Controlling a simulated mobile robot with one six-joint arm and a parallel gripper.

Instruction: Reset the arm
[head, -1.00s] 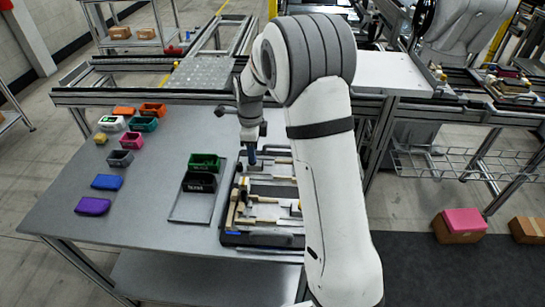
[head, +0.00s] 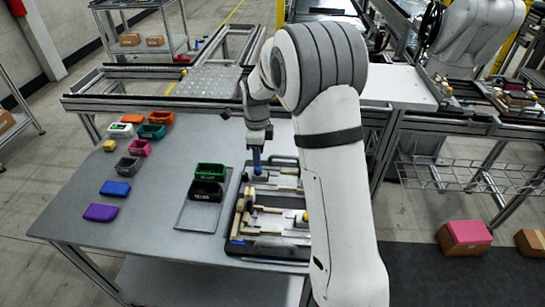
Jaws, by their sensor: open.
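My white and grey arm reaches over the right side of the grey table (head: 135,215), with its wrist pointing down. My gripper (head: 257,150) is open above the far left part of the pallet fixture (head: 272,248), a dark tray with pale blocks and bars. A small blue piece (head: 256,160) shows right below the gripper. I cannot tell whether the fingers touch it. My arm hides the right edge of the fixture.
Left of the fixture, a green bin (head: 210,170) and a black bin (head: 206,191) sit on a grey tray (head: 196,216). Several coloured bins and blocks, including a purple block (head: 100,212), line the table's left. A metal frame (head: 205,82) runs along the back.

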